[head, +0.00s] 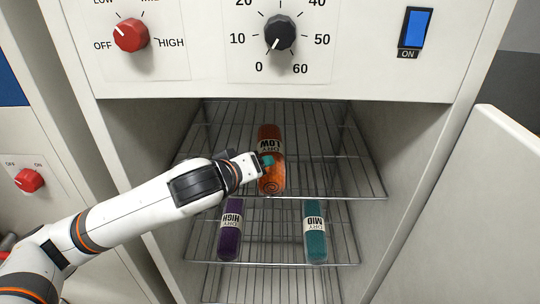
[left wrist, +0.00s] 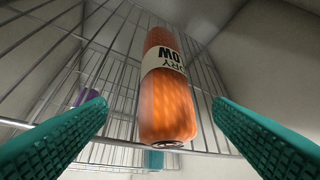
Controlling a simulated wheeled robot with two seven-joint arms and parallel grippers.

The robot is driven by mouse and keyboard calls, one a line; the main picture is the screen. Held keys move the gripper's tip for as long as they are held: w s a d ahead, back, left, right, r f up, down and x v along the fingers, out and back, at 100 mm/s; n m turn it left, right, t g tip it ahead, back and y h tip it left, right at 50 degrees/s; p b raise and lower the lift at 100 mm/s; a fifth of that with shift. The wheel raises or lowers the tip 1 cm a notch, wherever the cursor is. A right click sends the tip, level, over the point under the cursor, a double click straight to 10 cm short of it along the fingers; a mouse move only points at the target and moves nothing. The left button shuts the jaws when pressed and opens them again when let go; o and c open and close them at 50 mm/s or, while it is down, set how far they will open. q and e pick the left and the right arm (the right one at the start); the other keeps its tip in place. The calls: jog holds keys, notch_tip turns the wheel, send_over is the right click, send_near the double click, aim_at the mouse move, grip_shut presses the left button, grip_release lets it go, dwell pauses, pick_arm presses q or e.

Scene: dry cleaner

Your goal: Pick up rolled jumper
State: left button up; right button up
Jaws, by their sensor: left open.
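An orange rolled jumper (head: 269,146) with a white band reading "DRY LOW" lies lengthwise on the top wire rack, its spiral end facing the front. It also shows in the left wrist view (left wrist: 168,107), between the two teal fingers and a little ahead of them. My left gripper (head: 267,160) is open at the jumper's front end, and covers part of it in the head view. The fingers (left wrist: 160,125) show a gap on both sides of the roll. My right gripper is not in view.
A purple roll marked "HIGH" (head: 230,232) and a teal roll marked "MID" (head: 315,232) lie on the lower rack (head: 273,250). The top rack (head: 345,165) is otherwise bare. The cabinet's control panel (head: 340,75) overhangs the opening. An open door (head: 455,210) stands at the right.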

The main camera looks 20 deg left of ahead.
aim_at(265, 151)
pick_arm(q)
jog(key=shift+n, duration=0.3)
jog(key=x, duration=0.2)
jog(key=p+x, duration=0.1)
jog(key=x, duration=0.1)
jog(key=r+p+x, duration=0.1)
jog(key=x, duration=0.1)
jog(key=shift+w+a+f, duration=0.15)
jog(key=shift+w+a, duration=0.1)
jog(key=shift+w, duration=0.45)
jog(key=shift+w+p, duration=0.2)
jog(key=shift+p, duration=0.25)
jog(key=p+x, duration=0.2)
jog(key=x, duration=0.2)
jog(key=shift+w, duration=0.2)
jog(key=shift+w+f, duration=0.1)
jog(key=shift+w, duration=0.15)
jog(key=shift+s, duration=0.1)
jog(key=shift+c, duration=0.5)
jog(key=c, duration=0.9)
